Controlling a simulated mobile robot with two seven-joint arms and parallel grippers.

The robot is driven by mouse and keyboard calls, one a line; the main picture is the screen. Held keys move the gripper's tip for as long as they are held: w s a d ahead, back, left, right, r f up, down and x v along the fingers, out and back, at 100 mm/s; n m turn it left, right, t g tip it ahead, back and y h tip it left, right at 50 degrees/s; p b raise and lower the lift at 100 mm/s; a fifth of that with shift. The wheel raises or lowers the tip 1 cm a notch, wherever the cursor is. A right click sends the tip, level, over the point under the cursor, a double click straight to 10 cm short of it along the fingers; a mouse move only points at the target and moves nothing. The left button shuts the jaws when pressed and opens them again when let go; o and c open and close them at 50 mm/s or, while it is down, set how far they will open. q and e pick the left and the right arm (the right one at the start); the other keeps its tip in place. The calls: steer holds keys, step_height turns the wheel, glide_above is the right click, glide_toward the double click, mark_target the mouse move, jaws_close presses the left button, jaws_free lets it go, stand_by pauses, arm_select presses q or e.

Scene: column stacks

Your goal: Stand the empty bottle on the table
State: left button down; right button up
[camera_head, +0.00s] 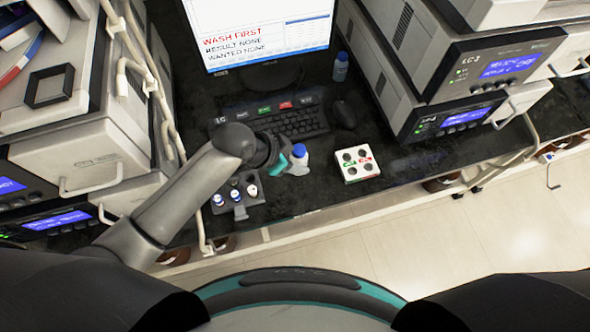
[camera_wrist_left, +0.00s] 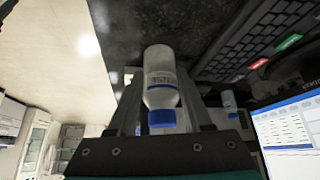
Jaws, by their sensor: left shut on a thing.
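A clear-white bottle (camera_head: 298,163) with a blue cap stands out at my left gripper (camera_head: 288,161) in the head view. In the left wrist view the bottle (camera_wrist_left: 160,66) has a blue-marked label and sits between the fingers, its blue cap toward the palm and its base toward the dark table. My left gripper is shut on it. The bottle looks roughly upright in the head view; I cannot tell whether its base touches the table (camera_head: 415,166). My right gripper is not in view.
A dark rack (camera_head: 252,200) with several vials stands left of the bottle. A white block with round holes (camera_head: 369,172) lies to the right. Behind are a keyboard (camera_head: 290,122), a mouse (camera_head: 344,114) and another blue-capped bottle (camera_head: 340,70). Instruments flank both sides.

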arm_select(q)
steer(key=shift+f+b, duration=0.7)
steer(key=shift+f, duration=1.85)
steer(key=shift+f, duration=0.2)
steer(key=shift+c, duration=1.6)
jaws_free()
steer(key=shift+r, duration=0.2)
steer(key=shift+a+r, duration=0.15)
steer(key=shift+r, duration=0.1)
steer(key=p+v, duration=0.3)
steer(key=v, duration=0.8)
steer(key=shift+r, duration=0.2)
steer(key=shift+s+a, duration=0.1)
